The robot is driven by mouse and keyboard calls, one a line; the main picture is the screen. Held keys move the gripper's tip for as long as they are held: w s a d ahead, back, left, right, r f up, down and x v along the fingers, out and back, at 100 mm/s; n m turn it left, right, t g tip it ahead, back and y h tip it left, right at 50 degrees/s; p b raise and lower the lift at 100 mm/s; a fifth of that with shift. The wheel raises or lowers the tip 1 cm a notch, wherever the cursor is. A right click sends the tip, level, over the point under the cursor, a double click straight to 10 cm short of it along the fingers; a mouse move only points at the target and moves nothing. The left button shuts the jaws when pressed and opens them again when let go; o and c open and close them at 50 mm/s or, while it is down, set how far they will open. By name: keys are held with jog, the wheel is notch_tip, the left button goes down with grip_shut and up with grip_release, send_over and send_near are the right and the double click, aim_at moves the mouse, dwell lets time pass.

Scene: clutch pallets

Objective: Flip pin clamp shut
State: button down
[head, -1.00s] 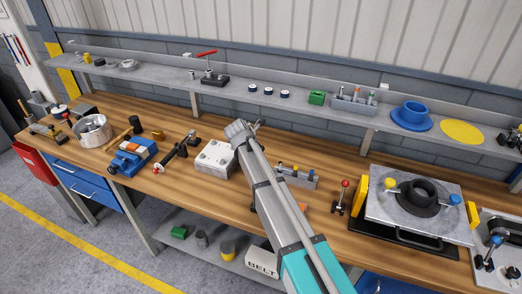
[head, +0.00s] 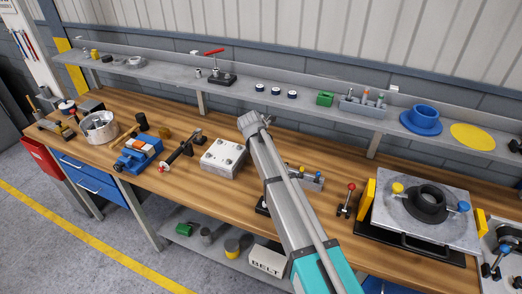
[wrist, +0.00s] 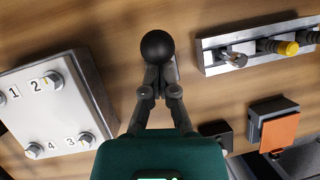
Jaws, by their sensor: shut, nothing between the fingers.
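My gripper (wrist: 159,82) is shut and empty in the wrist view. Its fingertips are just at the near side of a black ball knob (wrist: 158,47), which looks like a clamp's handle knob. I cannot tell whether they touch it. The stem and body under the knob are hidden by the knob and fingers. A dark block (wrist: 217,135) and an orange-faced block (wrist: 278,131) lie to the right of the gripper. In the head view my arm covers the clamp area and the fingers do not show clearly; a small black piece (head: 262,208) shows at the arm's left edge.
A bolted metal plate numbered 1 to 4 (wrist: 52,108) lies left of the gripper. A rail with pins (wrist: 262,48) lies to the right. A red-knobbed lever (head: 347,198) and a grey plate fixture (head: 400,215) stand farther right. A shelf (head: 235,87) runs behind the bench.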

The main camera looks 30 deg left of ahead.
jog(key=shift+s+a, duration=0.1)
dwell(0.4)
jog(key=s+p+v, duration=0.1)
jog(key=p+v, duration=1)
jog(key=v, duration=0.2)
jog(key=shift+s+f, duration=0.25)
jog(key=shift+f, duration=0.15)
jog(key=shift+a, duration=0.1)
dwell(0.7)
